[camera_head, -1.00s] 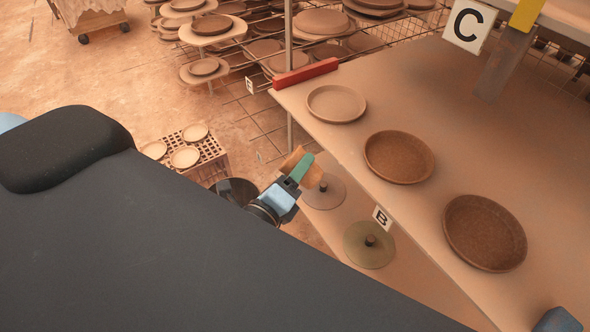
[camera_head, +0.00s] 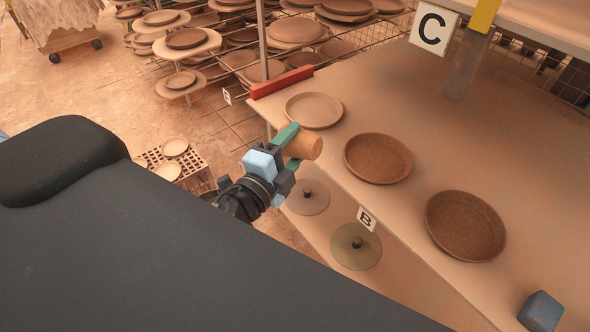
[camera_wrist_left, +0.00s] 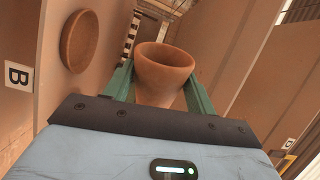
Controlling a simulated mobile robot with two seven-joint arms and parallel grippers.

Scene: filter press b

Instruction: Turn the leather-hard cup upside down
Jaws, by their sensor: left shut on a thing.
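The orange-brown clay cup (camera_head: 304,146) is between the green fingers of my left gripper (camera_head: 289,145), which is shut on it. In the head view the cup lies tilted on its side, close to the shelf's left edge. In the left wrist view the cup (camera_wrist_left: 163,73) shows its round rim and part of its hollow inside, with a green finger of the gripper (camera_wrist_left: 158,84) on each side. Whether it touches the shelf cannot be told. My right gripper is not in view.
Discs with knobs (camera_head: 356,246) lie on a lower level. Plate racks (camera_head: 180,40) stand behind.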

